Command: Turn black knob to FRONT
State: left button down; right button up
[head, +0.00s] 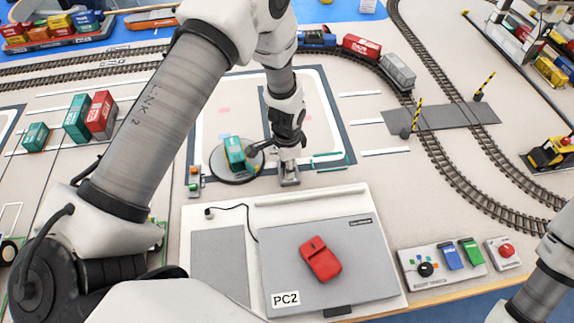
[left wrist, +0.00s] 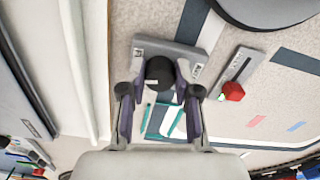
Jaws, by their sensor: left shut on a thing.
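In the left wrist view a round black knob (left wrist: 160,70) sits on a small grey plate (left wrist: 203,52) with small labels at its ends. My left gripper (left wrist: 159,92) reaches down over the plate, with one finger on each side of the knob, and is shut on it. In the head view the left gripper (head: 289,160) stands over the same plate (head: 289,179), just behind the white board; there the gripper hides the knob. The labels are too small to read. My right gripper is out of view; only part of its arm shows at the lower right.
A round turntable (head: 218,172) with a teal container (head: 235,153) lies left of the gripper. A red-knobbed slider (left wrist: 232,92) is beside the plate.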

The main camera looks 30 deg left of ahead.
pick_arm(q)
jog(key=shift+f+m, duration=0.1)
jog(key=shift+m, duration=1)
jog(key=c, duration=0.8)
grip_release()
notch_tip(320, 180, up, 12)
